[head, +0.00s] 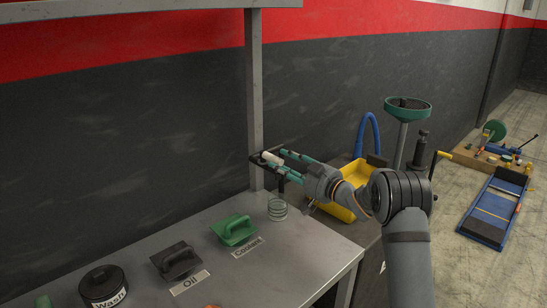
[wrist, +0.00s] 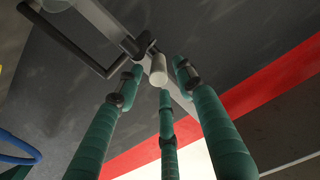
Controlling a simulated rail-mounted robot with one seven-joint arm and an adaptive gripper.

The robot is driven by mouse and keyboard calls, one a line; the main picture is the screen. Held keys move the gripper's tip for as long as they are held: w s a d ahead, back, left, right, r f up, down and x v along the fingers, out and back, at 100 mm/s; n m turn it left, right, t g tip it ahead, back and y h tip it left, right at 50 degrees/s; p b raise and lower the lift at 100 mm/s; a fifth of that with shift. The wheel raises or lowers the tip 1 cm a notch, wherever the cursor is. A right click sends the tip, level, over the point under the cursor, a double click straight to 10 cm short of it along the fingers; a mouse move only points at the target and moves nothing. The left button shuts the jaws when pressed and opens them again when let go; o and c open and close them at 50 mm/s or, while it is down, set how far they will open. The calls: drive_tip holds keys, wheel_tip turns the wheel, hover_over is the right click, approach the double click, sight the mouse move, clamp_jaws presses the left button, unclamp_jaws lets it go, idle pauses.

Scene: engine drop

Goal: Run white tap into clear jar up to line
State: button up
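The white tap handle (head: 272,158) sits on a dark fitting by the grey post. In the wrist view the white handle (wrist: 158,70) shows between and beyond my fingertips. My gripper (head: 290,163) has teal fingers spread apart around the line to the handle; I see no clear contact. In the wrist view my gripper (wrist: 158,82) shows three separated fingers. The clear jar (head: 277,209) stands upright on the bench below the tap. Its line and any liquid in it are too small to tell.
The grey bench (head: 240,280) carries a green handled piece (head: 235,230) by a "Coolant" label, a dark one (head: 176,261) by "Oil" and a black "Wash" pot (head: 103,287). A yellow container (head: 345,200), blue hose (head: 368,130) and green funnel (head: 407,108) stand right.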

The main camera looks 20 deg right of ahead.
sight(271, 160)
drive_tip(key=shift+p+x, duration=0.4)
drive_tip(key=shift+x, duration=1.55)
drive_tip(key=shift+c, duration=0.3)
clamp_jaws()
drive_tip(key=shift+r, duration=0.1)
